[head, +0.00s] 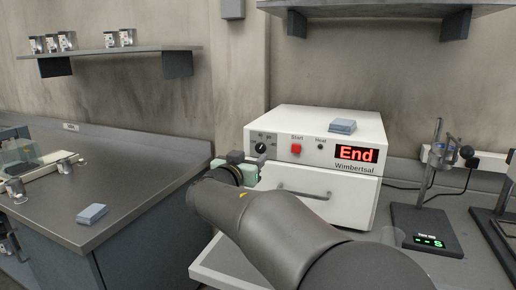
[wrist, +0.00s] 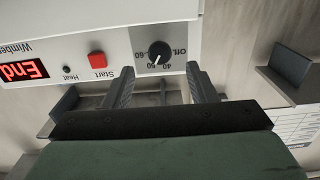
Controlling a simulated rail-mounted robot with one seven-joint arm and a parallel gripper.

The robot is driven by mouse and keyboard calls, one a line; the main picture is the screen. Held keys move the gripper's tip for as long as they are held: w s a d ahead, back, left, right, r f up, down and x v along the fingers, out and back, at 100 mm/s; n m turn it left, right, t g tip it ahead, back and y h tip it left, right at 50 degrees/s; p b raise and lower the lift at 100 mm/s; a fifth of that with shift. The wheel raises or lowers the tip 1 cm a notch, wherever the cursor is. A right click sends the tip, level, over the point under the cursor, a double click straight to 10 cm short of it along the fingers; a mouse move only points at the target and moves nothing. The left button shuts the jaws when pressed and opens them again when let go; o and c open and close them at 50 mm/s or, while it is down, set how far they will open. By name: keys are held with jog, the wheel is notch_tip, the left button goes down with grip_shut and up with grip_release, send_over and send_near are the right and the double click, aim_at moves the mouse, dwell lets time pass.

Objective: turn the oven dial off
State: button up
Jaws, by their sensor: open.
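The white oven (head: 330,130) stands on the bench, with its black dial (head: 260,147) at the left of the front panel. A red display (head: 356,154) reads "End". In the wrist view, which is upside down, the dial (wrist: 160,52) has a ring of numbers and an "Off" mark. A light pointer line shows on it, but its exact setting is too small to tell. My gripper (wrist: 160,70) is open and empty, its two fingers on either side of the dial's position. Whether they touch the panel cannot be told. In the head view my gripper (head: 258,163) is just below the dial.
A red Start button (head: 296,149) is beside the dial, and a drawer-like door with a handle (head: 304,194) is below. A blue-grey block (head: 342,126) lies on the oven top. A stand with a scale (head: 428,230) is at right. A dark bench (head: 130,190) is at left.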

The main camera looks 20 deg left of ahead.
aim_at(260, 150)
jog(key=w+p, duration=0.1)
jog(key=w, duration=0.4)
jog(key=shift+w+d, duration=0.15)
jog(key=shift+w, duration=0.25)
jog(key=c, duration=1)
